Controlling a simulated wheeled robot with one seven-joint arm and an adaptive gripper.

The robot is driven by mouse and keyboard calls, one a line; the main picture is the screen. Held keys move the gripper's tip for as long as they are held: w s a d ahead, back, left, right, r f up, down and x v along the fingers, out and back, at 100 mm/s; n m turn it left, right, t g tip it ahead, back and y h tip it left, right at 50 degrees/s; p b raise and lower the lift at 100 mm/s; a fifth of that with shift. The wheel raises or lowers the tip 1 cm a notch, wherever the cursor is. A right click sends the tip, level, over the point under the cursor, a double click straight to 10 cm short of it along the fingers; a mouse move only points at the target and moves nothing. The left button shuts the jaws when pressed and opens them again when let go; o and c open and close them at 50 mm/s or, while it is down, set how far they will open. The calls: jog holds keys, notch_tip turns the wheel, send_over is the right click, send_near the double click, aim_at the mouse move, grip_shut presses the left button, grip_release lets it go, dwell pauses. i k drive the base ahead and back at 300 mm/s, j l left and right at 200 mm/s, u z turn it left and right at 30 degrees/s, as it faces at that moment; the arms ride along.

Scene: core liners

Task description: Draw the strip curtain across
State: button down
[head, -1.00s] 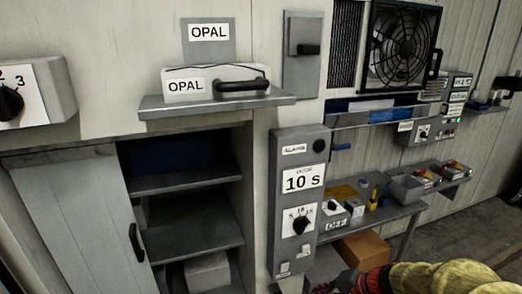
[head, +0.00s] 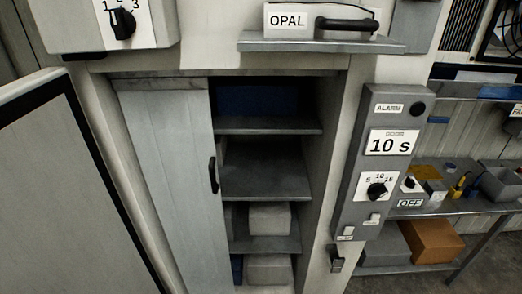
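I cannot make out a strip curtain in the head view. A tall cupboard stands in the middle, its pale sliding door (head: 168,180) covering the left part and its right part open. The door has a black upright handle (head: 213,175). My gripper is not in view.
A pale panel with a black edge (head: 75,190) stands at the left. Grey boxes (head: 269,219) sit on the lower shelves. A grey control box (head: 378,160) reading "10 s" is right of the cupboard. An OPAL case (head: 320,20) rests on a ledge above. A bench (head: 462,203) stands at the right.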

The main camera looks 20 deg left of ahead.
aim_at(169, 120)
jog(key=u, duration=1.6)
jog(key=l+u, duration=0.6)
jog(key=u, duration=0.15)
